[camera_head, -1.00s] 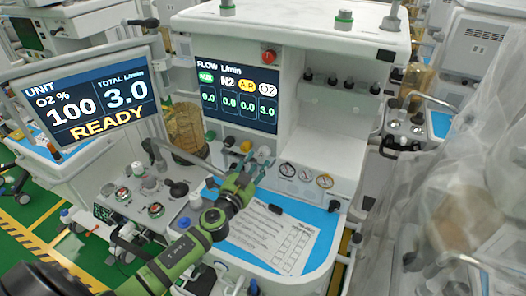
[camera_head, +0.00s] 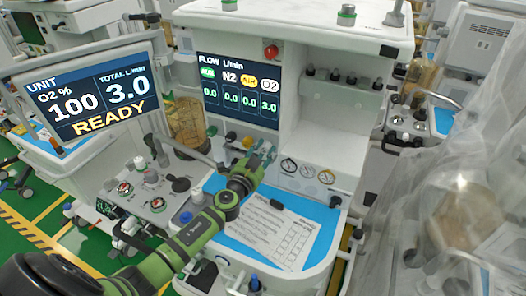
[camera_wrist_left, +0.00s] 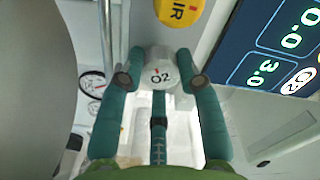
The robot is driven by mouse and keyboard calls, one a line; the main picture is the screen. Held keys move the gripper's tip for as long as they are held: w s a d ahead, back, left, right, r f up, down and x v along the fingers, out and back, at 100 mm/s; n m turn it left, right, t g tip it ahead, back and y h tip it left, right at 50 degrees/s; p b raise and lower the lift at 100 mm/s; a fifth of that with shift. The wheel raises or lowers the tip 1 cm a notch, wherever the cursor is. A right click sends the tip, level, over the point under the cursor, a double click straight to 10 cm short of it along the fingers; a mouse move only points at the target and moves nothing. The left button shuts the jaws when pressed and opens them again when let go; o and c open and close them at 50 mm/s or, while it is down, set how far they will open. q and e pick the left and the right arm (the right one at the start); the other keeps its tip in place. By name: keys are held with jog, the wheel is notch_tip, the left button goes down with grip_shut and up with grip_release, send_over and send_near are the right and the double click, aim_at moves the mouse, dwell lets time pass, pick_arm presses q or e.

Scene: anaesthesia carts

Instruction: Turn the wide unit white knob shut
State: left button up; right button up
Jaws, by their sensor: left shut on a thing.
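The wide unit (camera_head: 330,135) stands in the middle of the head view, with a screen reading 3.0 under O2. Its white knob (camera_wrist_left: 160,70), marked O2, lies between my left fingertips in the left wrist view. My left gripper (camera_head: 262,152) reaches up to the row of knobs below the screen. It also shows in the left wrist view (camera_wrist_left: 161,82), with a teal finger on each side of the white knob, shut on it. In the head view the gripper largely hides this knob. My right gripper is not in view.
A yellow AIR knob (camera_wrist_left: 180,10) is close beside the white knob. A paper sheet (camera_head: 270,230) lies on the blue worktop (camera_head: 322,225) below. A READY monitor (camera_head: 90,95) stands at left.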

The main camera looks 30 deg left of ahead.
pick_arm(q)
jog(key=shift+m, duration=1.4)
jog(key=shift+m+b, duration=0.35)
jog(key=shift+m, duration=0.55)
jog(key=m, duration=0.3)
jog(key=shift+m, duration=0.3)
jog(key=m, duration=0.3)
jog(key=shift+m, duration=0.3)
jog(key=m, duration=0.6)
jog(key=shift+r, duration=0.1)
jog(key=m+p, duration=0.1)
jog(key=m, duration=0.5)
jog(key=o, duration=0.9)
